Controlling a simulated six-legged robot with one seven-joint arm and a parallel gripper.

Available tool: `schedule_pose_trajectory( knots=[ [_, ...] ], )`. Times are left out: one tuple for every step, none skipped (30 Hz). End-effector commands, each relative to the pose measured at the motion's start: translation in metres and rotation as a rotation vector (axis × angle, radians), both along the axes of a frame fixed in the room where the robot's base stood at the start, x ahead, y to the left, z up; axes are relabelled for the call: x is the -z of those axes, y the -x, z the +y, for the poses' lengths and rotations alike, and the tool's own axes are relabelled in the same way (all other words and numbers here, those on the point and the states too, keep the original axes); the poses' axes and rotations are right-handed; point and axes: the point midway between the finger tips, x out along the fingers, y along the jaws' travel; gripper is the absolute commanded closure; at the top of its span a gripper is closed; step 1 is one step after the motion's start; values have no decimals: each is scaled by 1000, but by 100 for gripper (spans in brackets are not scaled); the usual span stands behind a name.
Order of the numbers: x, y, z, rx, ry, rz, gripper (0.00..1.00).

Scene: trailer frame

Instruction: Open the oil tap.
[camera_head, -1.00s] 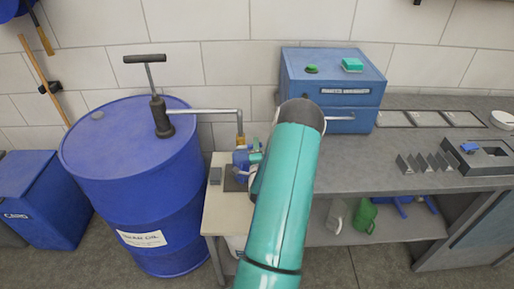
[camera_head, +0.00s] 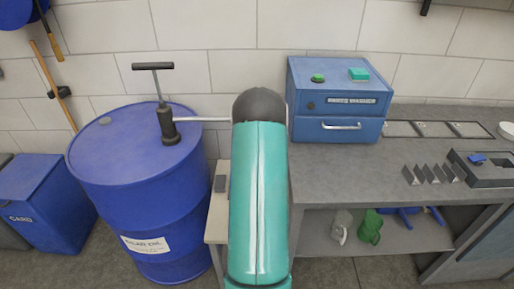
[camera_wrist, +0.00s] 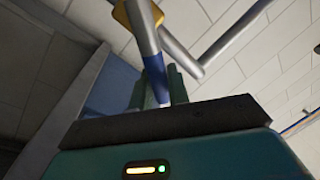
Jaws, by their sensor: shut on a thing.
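In the wrist view, my gripper (camera_wrist: 160,92) is shut on the blue lever (camera_wrist: 152,74) of the oil tap. The lever lies between the two teal fingers. A brass-yellow fitting (camera_wrist: 148,14) and grey pipes show just above it. How far the tap is turned, I cannot tell. In the head view, the blue oil drum (camera_head: 140,185) stands on the left with a hand pump (camera_head: 168,125) on top. Its thin outlet pipe (camera_head: 203,120) runs right and disappears behind my teal arm. The arm hides the tap and gripper there.
A small pale table (camera_head: 217,222) stands between the drum and the grey workbench (camera_head: 350,175). A blue parts washer (camera_head: 340,105) sits on the bench. Grey and green jugs (camera_head: 370,228) stand on the shelf below. A blue bin (camera_head: 38,200) is at far left.

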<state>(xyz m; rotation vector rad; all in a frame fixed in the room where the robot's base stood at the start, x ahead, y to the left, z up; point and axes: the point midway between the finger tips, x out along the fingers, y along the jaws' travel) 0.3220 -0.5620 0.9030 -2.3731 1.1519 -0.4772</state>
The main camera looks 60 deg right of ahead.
Motion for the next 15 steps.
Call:
schedule_pose_trajectory(
  knots=[
    [0, -1, 2, -2, 6, 16, 100],
    [0, -2, 2, -2, 9, 24, 100],
    [0, -2, 2, -3, 14, 32, 100],
    [0, -2, 2, -2, 16, 37, 100],
    [-1, -2, 2, -2, 18, 42, 100],
    [-1, -3, 3, -2, 21, 46, 100],
    [-1, -3, 3, -1, 22, 49, 100],
    [-1, -3, 3, -2, 23, 52, 100],
    [-1, -3, 3, -1, 25, 53, 100],
    [-1, -3, 3, -1, 25, 54, 100],
    [-1, -3, 3, -1, 25, 54, 100],
    [-1, -3, 3, -1, 25, 54, 100],
    [-1, -3, 3, -2, 25, 55, 100],
    [-1, -3, 3, -1, 25, 54, 100],
    [-1, -3, 3, -2, 25, 55, 100]
  ],
)
